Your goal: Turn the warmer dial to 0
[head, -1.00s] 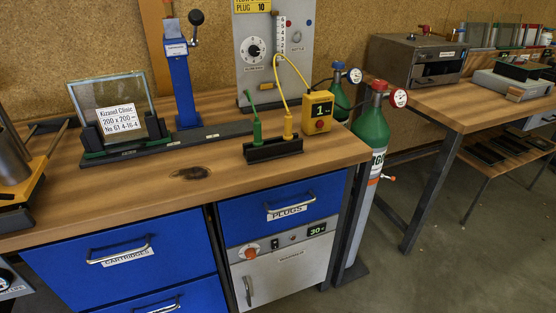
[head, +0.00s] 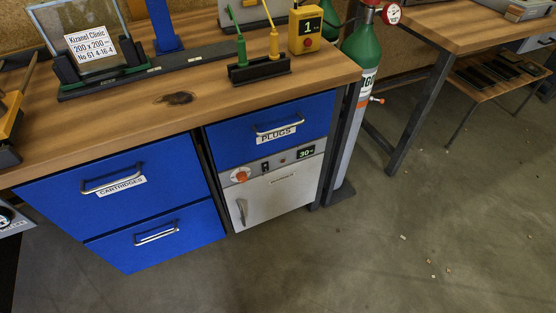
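The warmer (head: 281,195) is a pale grey cabinet under the right part of the bench, below the blue PLUGS drawer. Its dial (head: 242,176) is an orange-red knob on a light round scale at the left of the control strip; its exact setting is too small to read. A dark switch (head: 265,167) sits right of the dial. A small display (head: 306,153) at the right end shows about 30 in green. The warmer door is shut, with a handle at its left. Neither of my grippers is in view.
Blue drawers PLUGS (head: 275,121), CARTRIDGES (head: 120,183) and one below are shut. A green-topped gas cylinder (head: 367,55) stands right of the bench. The yellow box (head: 305,29) and plug stand (head: 259,69) sit on top. The floor (head: 400,235) in front is mostly clear, with small scraps.

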